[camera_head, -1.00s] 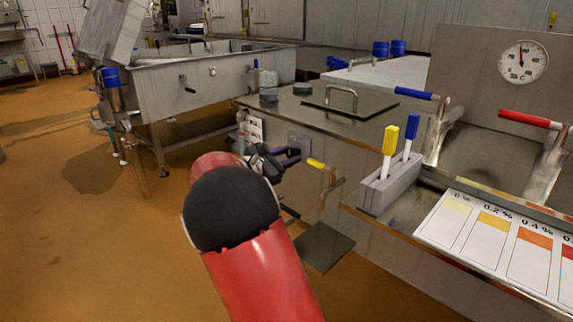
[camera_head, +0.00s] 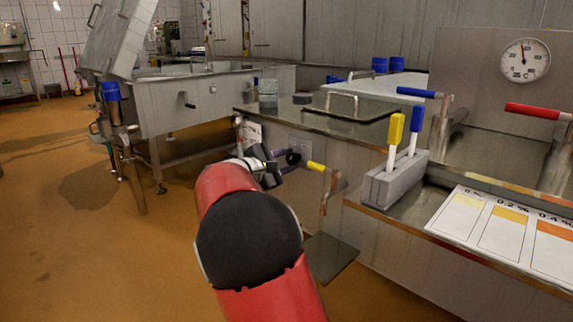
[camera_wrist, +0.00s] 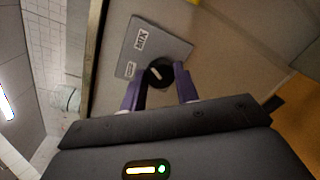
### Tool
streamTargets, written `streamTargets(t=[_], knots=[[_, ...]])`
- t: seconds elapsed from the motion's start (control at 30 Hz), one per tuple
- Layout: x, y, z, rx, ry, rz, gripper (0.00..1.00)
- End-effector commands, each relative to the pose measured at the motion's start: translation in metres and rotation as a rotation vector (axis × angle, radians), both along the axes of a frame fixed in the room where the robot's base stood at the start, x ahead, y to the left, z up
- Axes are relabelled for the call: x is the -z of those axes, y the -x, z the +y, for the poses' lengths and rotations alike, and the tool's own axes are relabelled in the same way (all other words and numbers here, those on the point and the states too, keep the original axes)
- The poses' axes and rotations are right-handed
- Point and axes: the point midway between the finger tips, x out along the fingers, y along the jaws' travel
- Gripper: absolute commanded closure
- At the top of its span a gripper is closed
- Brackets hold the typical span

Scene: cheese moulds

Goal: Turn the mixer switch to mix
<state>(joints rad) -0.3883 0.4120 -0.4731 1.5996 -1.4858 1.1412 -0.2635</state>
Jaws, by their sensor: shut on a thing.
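The mixer switch is a round black knob (camera_wrist: 160,72) with a white mark, on a grey plate (camera_wrist: 148,48) with two white labels. One label (camera_wrist: 141,39) appears to read MIX, turned in the wrist view; the other is too small to read. My gripper (camera_wrist: 160,80) has purple fingers, one on each side of the knob, and is shut on it. In the head view the plate (camera_head: 301,141) is on the side of a steel vat, with the knob (camera_head: 293,158) between my fingers (camera_head: 286,161). The mark's exact direction is hard to tell.
A grey holder (camera_head: 392,183) with yellow- and blue-handled tools stands on the counter, beside a colour chart (camera_head: 500,232). A white labelled panel (camera_head: 250,132) is left of the switch. Open floor lies to the left.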

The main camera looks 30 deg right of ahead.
Motion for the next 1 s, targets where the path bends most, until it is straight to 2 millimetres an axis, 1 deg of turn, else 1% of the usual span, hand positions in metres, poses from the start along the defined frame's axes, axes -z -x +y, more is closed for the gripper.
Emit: streamTargets(t=[0.33,0.37,0.5,0.8,0.87,1.0], knots=[[0.001,0.0,0.0,0.001,-0.003,-0.002,0.92],[0.001,0.0,0.0,0.001,-0.003,-0.002,0.66],[0.0,0.0,0.0,0.0,-0.002,-0.002,0.48],[0.0,0.0,0.002,0.0,-0.002,-0.001,0.48],[-0.001,0.001,0.006,-0.002,-0.003,-0.002,0.48],[-0.002,0.008,0.026,-0.004,-0.003,-0.002,0.48]])
